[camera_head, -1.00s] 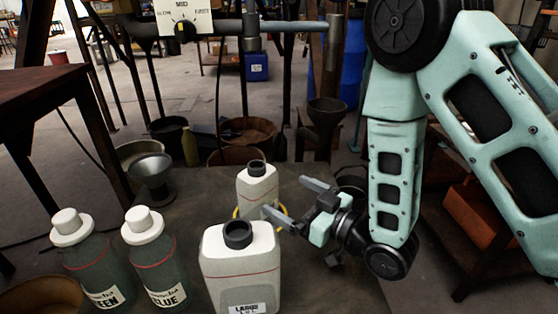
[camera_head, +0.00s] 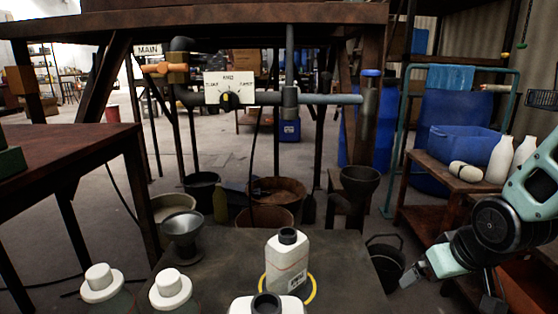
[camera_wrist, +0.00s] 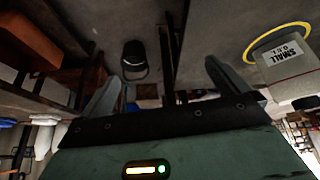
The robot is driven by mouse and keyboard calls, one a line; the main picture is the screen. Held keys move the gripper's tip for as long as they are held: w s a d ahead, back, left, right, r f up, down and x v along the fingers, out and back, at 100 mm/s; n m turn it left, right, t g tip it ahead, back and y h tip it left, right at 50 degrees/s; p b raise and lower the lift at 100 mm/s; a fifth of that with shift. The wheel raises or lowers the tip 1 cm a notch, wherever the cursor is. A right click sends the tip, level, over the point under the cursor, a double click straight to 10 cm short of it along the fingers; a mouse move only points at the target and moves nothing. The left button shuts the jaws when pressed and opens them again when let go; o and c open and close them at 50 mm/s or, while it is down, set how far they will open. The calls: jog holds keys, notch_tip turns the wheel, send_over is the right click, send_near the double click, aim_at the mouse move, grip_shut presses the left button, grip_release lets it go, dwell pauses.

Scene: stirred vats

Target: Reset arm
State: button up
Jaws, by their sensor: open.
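My gripper (camera_head: 415,272) is at the lower right in the head view, off the right edge of the dark worktop. In the wrist view my gripper (camera_wrist: 165,85) shows two fingers spread apart with nothing between them. The small white jug (camera_head: 287,262) stands upright in a yellow ring (camera_head: 313,290) on the worktop, left of my gripper and apart from it. In the wrist view the small jug (camera_wrist: 287,72), labelled SMALL, shows at the right beside the yellow ring (camera_wrist: 275,38). My arm (camera_head: 490,228) comes in from the right edge.
The large jug (camera_head: 266,304) and two white-capped bottles (camera_head: 100,283) (camera_head: 170,289) stand at the near edge, cut off. A grey funnel (camera_head: 183,228) stands at the worktop's left. A black bucket (camera_head: 385,257) is near my gripper. A shelf (camera_head: 445,178) holds a blue crate (camera_head: 465,145) and white bottles.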

jog(key=s+d+r+m+g, duration=0.2)
jog(key=s+d, duration=0.1)
jog(key=s, duration=0.3)
jog(key=s+a+r+n+g+p, duration=0.15)
jog(key=s+a+n, duration=0.25)
jog(key=s+a, duration=0.45)
jog(key=s+a+r+n+g+p, duration=0.15)
jog(key=s+a+r+n, duration=0.35)
jog(key=a, duration=0.6)
notch_tip(320, 180, up, 36)
jog(key=m+p, duration=0.1)
jog(key=p, duration=3.6)
jog(key=shift+d, duration=0.4)
